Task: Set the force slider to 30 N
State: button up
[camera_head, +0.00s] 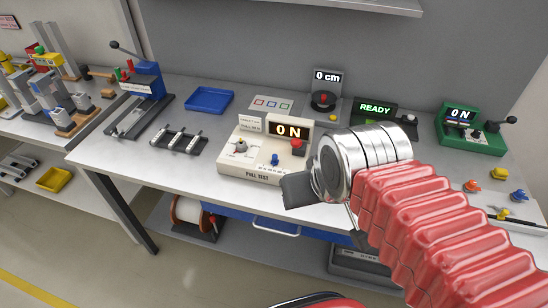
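A cream PULL TEST box (237,167) stands on the grey bench near the middle. Its display (289,131) reads "0 N". On it are a round dial knob (241,143), a small blue knob (275,159) and a red button (296,143). The blue knob may be the force slider; I cannot be sure. My gripper (297,189) is a dark grey shape just right of the box's front corner, at the bench's front edge. Its fingers are largely hidden by my silver wrist, so whether it is open or shut does not show. I see nothing held.
A green box (484,141) at the right also reads "0 N". A READY display (376,109) and a "0 cm" device (324,98) stand behind. A blue tray (209,99), black rack (178,141) and blue press (147,78) are left. Coloured knobs (471,186) lie right.

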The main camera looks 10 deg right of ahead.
aim_at(275, 161)
jog(key=u, duration=1)
jog(key=i, duration=0.35)
jog(key=u, duration=0.1)
